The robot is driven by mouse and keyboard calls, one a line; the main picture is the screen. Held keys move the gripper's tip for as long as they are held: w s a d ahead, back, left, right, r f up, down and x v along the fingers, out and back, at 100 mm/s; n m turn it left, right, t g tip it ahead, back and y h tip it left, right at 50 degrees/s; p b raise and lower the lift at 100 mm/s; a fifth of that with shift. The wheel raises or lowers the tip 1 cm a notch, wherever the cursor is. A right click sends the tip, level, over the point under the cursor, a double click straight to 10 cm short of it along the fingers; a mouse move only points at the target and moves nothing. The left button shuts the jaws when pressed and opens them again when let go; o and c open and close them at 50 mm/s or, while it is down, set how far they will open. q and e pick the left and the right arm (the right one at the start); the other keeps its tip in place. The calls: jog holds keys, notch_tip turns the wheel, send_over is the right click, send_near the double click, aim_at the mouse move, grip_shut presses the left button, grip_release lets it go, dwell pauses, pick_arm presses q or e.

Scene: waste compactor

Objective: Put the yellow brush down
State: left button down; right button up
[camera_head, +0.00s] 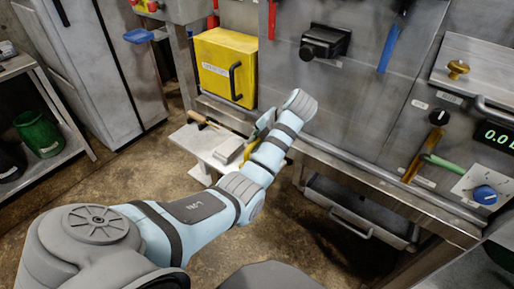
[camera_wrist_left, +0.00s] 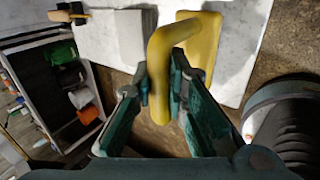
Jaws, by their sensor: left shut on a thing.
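The yellow brush (camera_wrist_left: 163,62) is in the left wrist view, where its thick bent yellow handle runs between my fingers. My left gripper (camera_wrist_left: 160,92) is shut on this handle. In the head view only a small yellow part of the brush (camera_head: 249,151) shows beside my left wrist, and the fingers are mostly hidden. The brush is over or beside the edge of a small white table (camera_head: 205,160); I cannot tell whether it touches it. The white top also shows in the left wrist view (camera_wrist_left: 258,18). My right gripper is not in view.
A pale block (camera_head: 229,150) and a wooden-handled tool (camera_head: 200,119) lie on the white table. A yellow box (camera_head: 225,66) is on the machine behind. A steel ledge (camera_head: 380,190) runs to the right. A shelf with a green bucket (camera_head: 40,135) stands at left.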

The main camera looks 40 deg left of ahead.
pick_arm(q)
jog(key=shift+w+f, duration=0.2)
jog(key=shift+w, duration=0.05)
jog(key=shift+r, duration=0.1)
jog(key=c, duration=1.6)
grip_release()
jog(key=p+v, duration=0.2)
jog(key=v, duration=0.2)
jog(key=shift+r, duration=0.2)
jog(key=p+v, duration=0.6)
jog(key=v, duration=0.1)
jog(key=shift+s+d+r, duration=0.1)
jog(key=shift+d+r, duration=0.15)
